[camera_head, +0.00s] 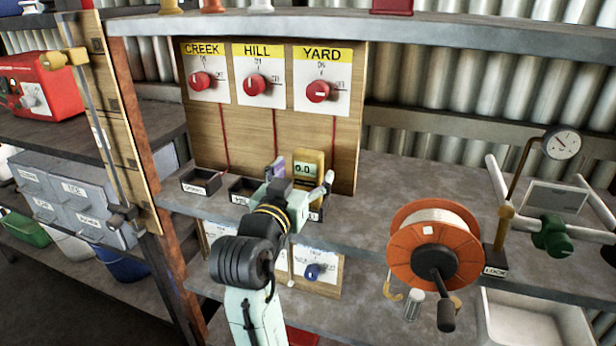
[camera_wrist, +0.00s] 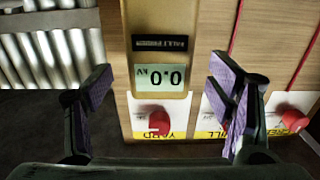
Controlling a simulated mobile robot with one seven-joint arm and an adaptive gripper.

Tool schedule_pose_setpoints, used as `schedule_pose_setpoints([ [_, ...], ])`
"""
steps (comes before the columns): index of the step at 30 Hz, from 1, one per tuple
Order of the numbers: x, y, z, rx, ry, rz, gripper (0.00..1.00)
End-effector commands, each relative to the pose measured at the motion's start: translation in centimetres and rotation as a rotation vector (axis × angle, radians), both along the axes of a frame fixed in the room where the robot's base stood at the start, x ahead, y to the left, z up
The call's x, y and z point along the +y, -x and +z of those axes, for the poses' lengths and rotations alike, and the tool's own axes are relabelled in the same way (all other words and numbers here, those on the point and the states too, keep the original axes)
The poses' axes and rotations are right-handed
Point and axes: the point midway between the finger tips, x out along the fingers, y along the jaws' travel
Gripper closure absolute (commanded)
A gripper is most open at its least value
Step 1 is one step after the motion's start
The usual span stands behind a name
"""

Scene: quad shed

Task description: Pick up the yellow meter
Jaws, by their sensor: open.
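The yellow meter (camera_head: 309,158) stands upright on the middle shelf in front of the wooden switch board, its display reading 0.0. In the wrist view the meter (camera_wrist: 161,77) appears upside down, with "kV" beside the digits, between my two purple-padded fingers. My gripper (camera_head: 303,177) is open in front of the meter, one finger to each side of it. In the wrist view my gripper (camera_wrist: 159,85) shows a gap between each pad and the meter. The meter's lower part is hidden by my gripper in the head view.
Small black trays (camera_head: 201,182) sit left of my gripper. The board (camera_head: 270,130) with red knobs marked CREEK, HILL and YARD rises close behind. An orange cable reel (camera_head: 402,250) and a pipe stand with a gauge (camera_head: 562,143) stand to the right.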

Motion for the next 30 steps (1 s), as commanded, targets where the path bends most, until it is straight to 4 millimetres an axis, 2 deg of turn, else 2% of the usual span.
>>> schedule_pose_setpoints([
  [3,-0.7,-1.9,0.2,0.002,0.002,-0.002,0.25],
  [6,-1.0,-2.8,0.1,0.001,0.001,-0.001,0.25],
  [14,-1.0,-3.2,0.1,0.0,0.0,0.001,0.25],
  [30,-1.0,-3.1,0.1,0.0,0.001,0.001,0.6],
])
